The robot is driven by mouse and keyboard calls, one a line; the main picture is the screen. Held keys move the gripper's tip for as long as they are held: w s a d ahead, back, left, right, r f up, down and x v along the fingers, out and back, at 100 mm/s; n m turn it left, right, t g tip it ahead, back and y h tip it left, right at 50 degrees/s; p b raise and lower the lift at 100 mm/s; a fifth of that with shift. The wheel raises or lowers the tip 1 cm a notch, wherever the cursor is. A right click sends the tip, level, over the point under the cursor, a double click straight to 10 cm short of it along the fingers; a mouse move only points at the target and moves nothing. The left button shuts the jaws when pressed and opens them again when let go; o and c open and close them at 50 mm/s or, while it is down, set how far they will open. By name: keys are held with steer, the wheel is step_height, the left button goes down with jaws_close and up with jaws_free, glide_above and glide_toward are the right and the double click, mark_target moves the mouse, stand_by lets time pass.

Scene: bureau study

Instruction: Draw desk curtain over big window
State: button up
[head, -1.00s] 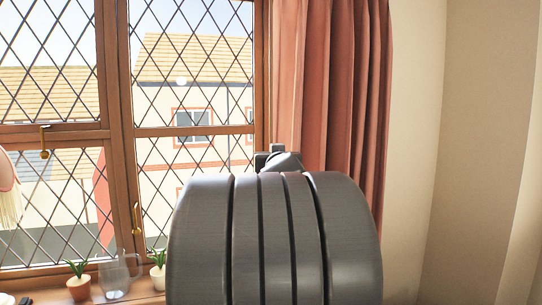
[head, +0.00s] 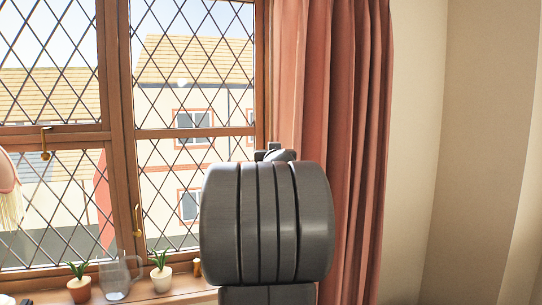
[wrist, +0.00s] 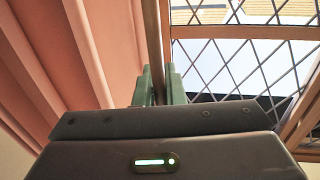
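The red-pink curtain (head: 340,110) hangs in folds, gathered at the right side of the big window (head: 190,90). The window's diamond-leaded panes to its left are uncovered. In the head view my arm hides the curtain's lower left part, and only the top of my gripper (head: 274,153) shows, in front of the curtain's left edge. In the wrist view the curtain (wrist: 85,50) is at left and the window (wrist: 240,65) at right. My gripper's two green fingers (wrist: 159,88) stand a narrow gap apart, with a brown upright strip seen between them. I see no cloth clearly pinched.
On the sill (head: 180,285) stand two potted plants (head: 78,287) (head: 161,278) and a clear glass jug (head: 116,278). Brass window handles (head: 137,220) stick out from the wooden frame. A bare wall (head: 420,150) is at right. A pale fringed thing hangs at the far left.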

steer(key=shift+a+f+b, duration=0.1)
steer(key=shift+f+b, duration=0.05)
steer(key=shift+b, duration=0.25)
jaws_close()
steer(key=s+a+b, duration=0.5)
steer(key=a, duration=1)
steer(key=s+a+b, duration=0.5)
steer(key=a, duration=1.1)
steer(key=s+a+b, duration=0.5)
steer(key=a, duration=1.1)
steer(key=shift+s+a, duration=0.2)
steer(key=shift+s, duration=0.1)
steer(key=o, duration=0.7)
jaws_free()
steer(key=shift+c, duration=0.2)
